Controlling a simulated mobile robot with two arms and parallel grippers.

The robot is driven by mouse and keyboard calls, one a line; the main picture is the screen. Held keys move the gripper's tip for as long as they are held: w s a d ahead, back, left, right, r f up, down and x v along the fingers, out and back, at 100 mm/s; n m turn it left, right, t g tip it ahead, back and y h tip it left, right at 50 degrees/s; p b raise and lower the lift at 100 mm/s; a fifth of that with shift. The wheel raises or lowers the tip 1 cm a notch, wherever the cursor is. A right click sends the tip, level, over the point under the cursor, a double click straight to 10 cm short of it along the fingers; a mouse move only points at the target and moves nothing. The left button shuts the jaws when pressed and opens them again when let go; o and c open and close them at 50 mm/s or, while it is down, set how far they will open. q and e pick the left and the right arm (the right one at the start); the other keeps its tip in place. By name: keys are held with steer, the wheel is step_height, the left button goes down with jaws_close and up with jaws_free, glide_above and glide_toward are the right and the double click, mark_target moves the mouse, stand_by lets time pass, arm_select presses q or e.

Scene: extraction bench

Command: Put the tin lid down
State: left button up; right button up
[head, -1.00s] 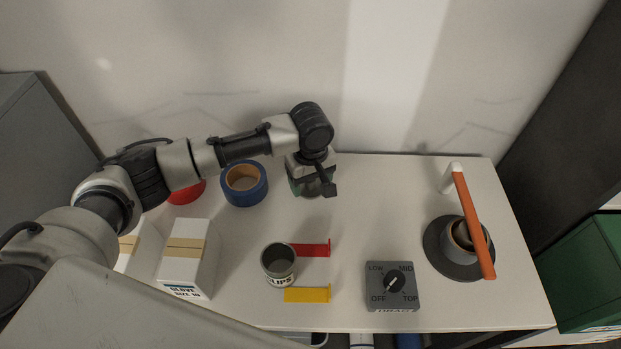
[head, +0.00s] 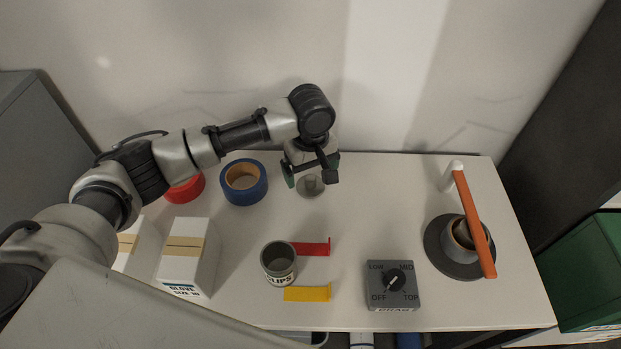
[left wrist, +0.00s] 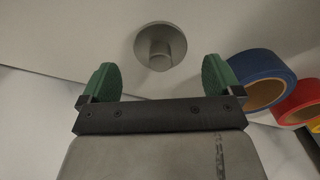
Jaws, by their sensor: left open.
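The tin lid (head: 310,187) is a small grey disc with a raised knob, lying flat on the white bench near its back edge. In the left wrist view the lid (left wrist: 160,46) lies beyond the fingertips, apart from them. My left gripper (head: 309,174) is open and empty, just above and behind the lid; its green finger pads (left wrist: 160,80) stand wide apart in the left wrist view. The open grey tin marked CLIPS (head: 279,264) stands at the bench's front middle, with no lid on it. My right gripper is not in view.
A blue tape roll (head: 244,183) and a red roll (head: 186,188) are left of the lid. White glove boxes (head: 188,262) stand front left. Red (head: 312,248) and yellow (head: 307,294) pieces, a dial box (head: 392,286) and an orange-armed stand (head: 474,225) are nearer or right.

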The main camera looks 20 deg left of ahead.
mark_target(311, 178)
arm_select(q)
step_height(311, 178, up, 9)
steer(key=shift+f+b, duration=0.15)
steer(key=shift+b, duration=0.2)
stand_by(0.3)
